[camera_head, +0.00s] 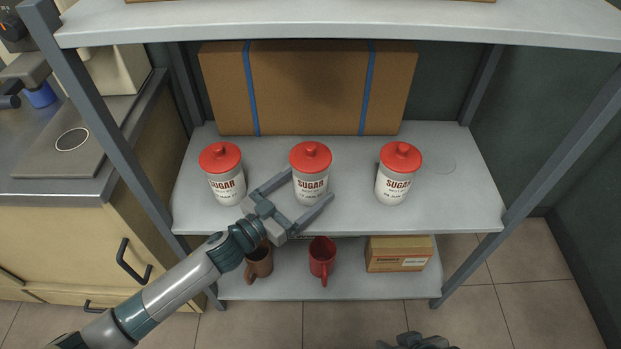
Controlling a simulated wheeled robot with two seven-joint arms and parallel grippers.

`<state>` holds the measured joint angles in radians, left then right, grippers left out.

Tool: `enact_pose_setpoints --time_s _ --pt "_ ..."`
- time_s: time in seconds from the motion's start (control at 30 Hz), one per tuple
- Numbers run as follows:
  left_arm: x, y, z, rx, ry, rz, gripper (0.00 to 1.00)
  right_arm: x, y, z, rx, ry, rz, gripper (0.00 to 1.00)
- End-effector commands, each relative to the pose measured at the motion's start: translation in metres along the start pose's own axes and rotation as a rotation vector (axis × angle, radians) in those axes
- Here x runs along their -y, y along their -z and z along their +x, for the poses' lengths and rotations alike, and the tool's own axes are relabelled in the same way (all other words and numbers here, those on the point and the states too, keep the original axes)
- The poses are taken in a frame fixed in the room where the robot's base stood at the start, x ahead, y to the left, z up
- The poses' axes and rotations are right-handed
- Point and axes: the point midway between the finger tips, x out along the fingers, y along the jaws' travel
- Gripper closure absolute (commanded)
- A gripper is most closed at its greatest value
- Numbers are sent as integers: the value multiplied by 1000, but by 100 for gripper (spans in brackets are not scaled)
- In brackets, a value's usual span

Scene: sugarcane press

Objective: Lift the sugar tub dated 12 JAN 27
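Three white sugar tubs with red lids stand upright in a row on the shelf: a left tub (226,182), a middle tub (311,186) and a right tub (394,185). Each reads SUGAR; the small date lines are too small to read surely. My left gripper (311,186) reaches in from the lower left, its fingers open on either side of the middle tub's lower body. The tub still stands on the shelf. My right gripper (412,342) shows only partly at the bottom edge, away from the tubs; its finger state is unclear.
A large cardboard box (308,90) with blue straps stands behind the tubs. The lower shelf holds a brown mug (259,264), a red mug (322,259) and a small carton (399,254). Grey posts and an upper shelf (340,25) frame the space. The shelf's right end is clear.

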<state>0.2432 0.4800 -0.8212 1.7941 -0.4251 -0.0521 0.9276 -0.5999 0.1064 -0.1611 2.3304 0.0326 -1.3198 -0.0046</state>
Motion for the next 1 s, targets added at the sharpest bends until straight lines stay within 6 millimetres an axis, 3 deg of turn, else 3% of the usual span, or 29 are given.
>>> enact_pose_setpoints --time_s 0.3,0.53,0.57,1.0 --pt "0 0 0 0 0 0 17 0 0 0 -1 0 0 69" --pt "0 0 0 0 0 0 72 0 1 0 -2 0 0 69" --pt "0 2 0 -4 -1 1 74 0 2 0 -3 0 0 69" --pt "-3 10 -2 -4 -2 2 74 -2 2 -2 5 -4 -1 69"
